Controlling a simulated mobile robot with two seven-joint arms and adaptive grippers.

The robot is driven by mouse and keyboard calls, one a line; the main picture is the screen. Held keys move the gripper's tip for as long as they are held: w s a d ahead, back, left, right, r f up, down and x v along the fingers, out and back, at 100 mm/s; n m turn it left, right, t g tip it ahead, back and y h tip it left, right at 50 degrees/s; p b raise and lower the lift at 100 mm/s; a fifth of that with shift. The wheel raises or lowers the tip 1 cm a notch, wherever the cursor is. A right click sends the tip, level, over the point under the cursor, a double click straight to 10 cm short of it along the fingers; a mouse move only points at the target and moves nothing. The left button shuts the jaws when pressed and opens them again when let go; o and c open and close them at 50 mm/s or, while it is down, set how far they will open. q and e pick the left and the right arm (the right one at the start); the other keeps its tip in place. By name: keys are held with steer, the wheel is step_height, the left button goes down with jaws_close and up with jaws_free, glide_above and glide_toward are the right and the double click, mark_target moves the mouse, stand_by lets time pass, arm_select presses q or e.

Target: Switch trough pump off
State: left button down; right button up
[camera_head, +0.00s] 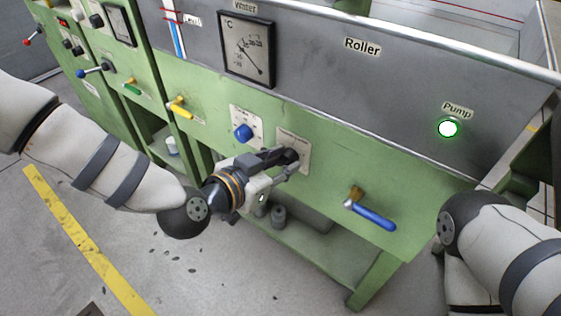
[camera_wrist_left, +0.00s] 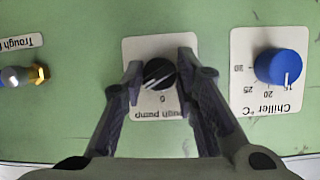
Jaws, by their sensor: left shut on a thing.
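The trough pump switch is a black knob (camera_wrist_left: 159,74) on a pale label plate (camera_wrist_left: 187,45) on the green panel. In the left wrist view its label is upside down, with a "0" mark below the knob. A thin light line crosses the knob at a slant. My left gripper (camera_head: 287,161) is at the plate (camera_head: 304,146) in the head view. Its two fingers (camera_wrist_left: 160,80) are on either side of the knob and closed on it. The green pump light (camera_head: 448,128) at the right is lit. My right gripper is outside the views.
A blue chiller knob (camera_head: 243,132) is just left of the switch; it also shows in the left wrist view (camera_wrist_left: 279,67). A blue-handled valve (camera_head: 373,215) sticks out to the right. A yellow-handled valve (camera_head: 180,106) is to the left. A gauge (camera_head: 247,48) is above.

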arm_select(q)
steer(key=shift+a+f+n+g+h+b, duration=0.1)
steer(key=shift+f+n+g+h+b, duration=0.1)
steer(key=shift+n+h+b, duration=0.3)
steer(key=shift+f+n+g+h+b, duration=0.1)
steer(key=shift+n+g+h+b, duration=0.15)
steer(key=shift+n, duration=0.45)
steer(key=n+h+b, duration=0.1)
steer(key=n+b, duration=0.1)
steer(key=b, duration=0.2)
steer(key=n+g+h+b, duration=0.1)
steer(key=n+h+b, duration=0.1)
steer(key=b, duration=0.3)
steer(key=shift+w+a+f+n, duration=0.1)
steer(key=shift+f+n, duration=0.05)
steer(key=shift+n, duration=0.65)
steer(key=shift+h+b, duration=0.25)
steer(key=shift+b, duration=0.25)
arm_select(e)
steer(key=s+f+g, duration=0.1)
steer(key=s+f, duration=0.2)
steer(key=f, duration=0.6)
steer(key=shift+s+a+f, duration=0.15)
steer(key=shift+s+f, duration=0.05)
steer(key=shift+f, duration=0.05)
arm_select(q)
steer(key=shift+r+n, duration=0.2)
steer(key=shift+n, duration=0.1)
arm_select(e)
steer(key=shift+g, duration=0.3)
